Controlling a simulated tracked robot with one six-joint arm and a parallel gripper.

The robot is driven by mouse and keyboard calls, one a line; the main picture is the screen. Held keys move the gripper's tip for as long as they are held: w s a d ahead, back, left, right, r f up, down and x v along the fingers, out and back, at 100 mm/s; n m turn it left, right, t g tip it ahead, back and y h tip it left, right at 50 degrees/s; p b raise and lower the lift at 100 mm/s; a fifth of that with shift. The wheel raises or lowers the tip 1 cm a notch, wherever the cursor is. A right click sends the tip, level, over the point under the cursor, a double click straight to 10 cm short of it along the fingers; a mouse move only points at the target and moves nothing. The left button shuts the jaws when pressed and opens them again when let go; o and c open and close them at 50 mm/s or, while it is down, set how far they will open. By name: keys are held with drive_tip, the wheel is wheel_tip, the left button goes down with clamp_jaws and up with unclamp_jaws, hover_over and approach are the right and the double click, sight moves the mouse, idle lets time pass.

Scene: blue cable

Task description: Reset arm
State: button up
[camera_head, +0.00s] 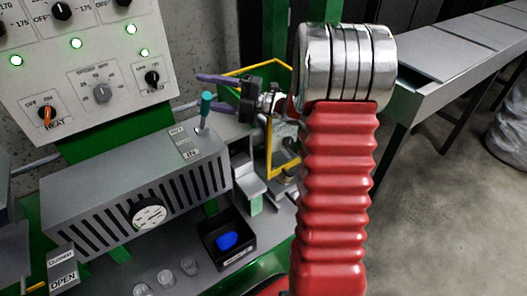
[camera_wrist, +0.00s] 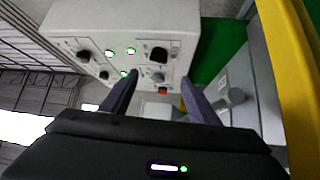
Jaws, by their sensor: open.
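My arm, with a red ribbed sleeve and silver rings, rises in the right half of the head view. My gripper (camera_head: 207,94) points left, with its two purple fingers apart and nothing between them. It is above the grey vented box, near a teal-tipped lever (camera_head: 205,108). In the wrist view my gripper (camera_wrist: 160,82) shows two dark fingers spread apart, with the control panel (camera_wrist: 135,40) beyond them. A blue object (camera_head: 227,241), perhaps the cable, lies in a small black tray (camera_head: 243,258); its shape is too small to make out.
The control panel (camera_head: 90,70) with knobs and green lights stands at the upper left. A yellow frame (camera_head: 270,160) is close behind my gripper. The grey vented box (camera_head: 110,205) has a round dial. Open floor lies at the right.

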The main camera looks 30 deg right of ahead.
idle(0.5)
drive_tip(key=w+d+r+m+t+h, duration=0.1)
drive_tip(key=w+r+m+t+h, duration=0.25)
drive_tip(key=r+m+h, duration=0.45)
drive_tip(key=s+d+m+g+h, duration=0.2)
drive_tip(key=s+m+g+h, duration=0.1)
drive_tip(key=s+m+h, duration=0.4)
drive_tip(key=s+a+f+m+g, duration=0.2)
drive_tip(key=s+a+f+m, duration=0.1)
drive_tip(key=s, duration=0.6)
drive_tip(key=s+a+f+m+g+y, duration=0.1)
drive_tip(key=s+a+f+m+g, duration=0.2)
drive_tip(key=s+a, duration=0.3)
drive_tip(key=s+a+f+m+g, duration=0.3)
drive_tip(key=s+a+f+m, duration=0.1)
drive_tip(key=s, duration=0.8)
drive_tip(key=shift+s+a+f+m, duration=0.25)
drive_tip(key=shift+a+f+m, duration=0.05)
drive_tip(key=shift+a+f, duration=0.15)
drive_tip(key=shift+g, duration=0.25)
drive_tip(key=shift+c, duration=0.2)
